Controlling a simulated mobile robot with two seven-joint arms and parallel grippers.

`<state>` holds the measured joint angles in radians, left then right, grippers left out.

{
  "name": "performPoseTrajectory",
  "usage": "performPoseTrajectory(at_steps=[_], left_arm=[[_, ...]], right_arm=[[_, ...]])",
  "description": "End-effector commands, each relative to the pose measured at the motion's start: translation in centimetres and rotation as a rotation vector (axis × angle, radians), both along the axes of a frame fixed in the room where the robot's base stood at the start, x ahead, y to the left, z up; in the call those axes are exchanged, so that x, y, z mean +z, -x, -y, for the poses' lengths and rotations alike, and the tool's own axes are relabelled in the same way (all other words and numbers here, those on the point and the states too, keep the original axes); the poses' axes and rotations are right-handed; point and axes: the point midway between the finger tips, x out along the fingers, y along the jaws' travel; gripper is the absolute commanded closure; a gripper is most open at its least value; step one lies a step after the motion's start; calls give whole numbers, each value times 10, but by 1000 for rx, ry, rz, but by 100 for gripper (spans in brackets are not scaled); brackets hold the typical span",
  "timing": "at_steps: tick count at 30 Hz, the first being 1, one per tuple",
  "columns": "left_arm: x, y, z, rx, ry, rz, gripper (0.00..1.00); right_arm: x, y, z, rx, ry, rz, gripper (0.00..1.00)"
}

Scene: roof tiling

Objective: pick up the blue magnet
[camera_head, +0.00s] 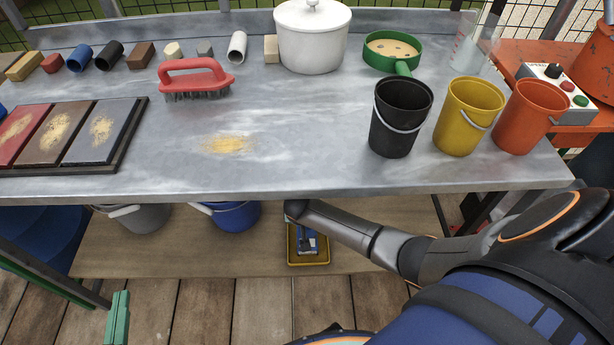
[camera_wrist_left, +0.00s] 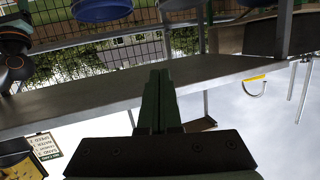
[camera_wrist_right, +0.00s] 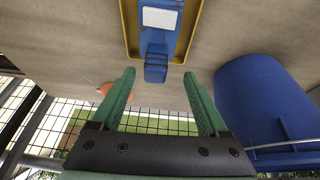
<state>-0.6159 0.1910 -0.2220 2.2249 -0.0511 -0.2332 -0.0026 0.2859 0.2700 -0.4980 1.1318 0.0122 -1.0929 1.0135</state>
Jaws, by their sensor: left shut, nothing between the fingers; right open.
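The blue magnet (camera_head: 307,240) lies in a small yellow tray (camera_head: 309,263) on the lower shelf under the table. In the right wrist view the magnet (camera_wrist_right: 156,48) has a white label and its narrow end points toward my right gripper (camera_wrist_right: 160,78). That gripper is open and empty, its fingertips just short of the magnet's end, with no contact visible. In the head view my right arm reaches under the table edge and its fingers are hidden. My left gripper (camera_head: 117,318) is low at the front left, away from the magnet. The left wrist view shows its fingers (camera_wrist_left: 158,75) shut and empty.
The grey tabletop (camera_head: 300,140) hangs over the shelf (camera_head: 365,258). A blue bucket (camera_head: 232,215) and a grey bucket (camera_head: 143,217) are left of the tray. A large blue bucket (camera_wrist_right: 262,105) stands close beside my right gripper. Shelf around the tray's right is clear.

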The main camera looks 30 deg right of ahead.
Motion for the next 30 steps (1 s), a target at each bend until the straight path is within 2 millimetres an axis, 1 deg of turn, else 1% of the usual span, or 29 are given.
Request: performPoseTrajectory(at_steps=[2, 5, 9, 14, 20, 24, 27, 30], left_arm=[[5, -2, 0, -3, -1, 24, 100], [22, -6, 1, -9, 0, 95, 100], [52, -10, 2, -21, 1, 221, 100], [87, -10, 4, -39, 2, 366, 100], [130, -2, 7, -65, 3, 548, 100], [157, 7, 10, -84, 5, 667, 100], [171, 13, 11, -96, 5, 729, 100], [179, 17, 12, -103, 6, 764, 100]], right_arm=[[-3, 0, 1, 0, 0, 0, 22], [-8, -1, 3, 0, 1, 0, 22], [-17, -2, 7, 0, 3, -2, 22], [-26, -4, 10, 0, 2, -1, 22], [-37, -7, 13, 0, 1, 0, 22], [-44, -9, 15, 1, 1, -1, 22], [-46, -10, 16, 1, 1, -1, 22], [-48, -11, 16, 1, 0, 0, 22]])
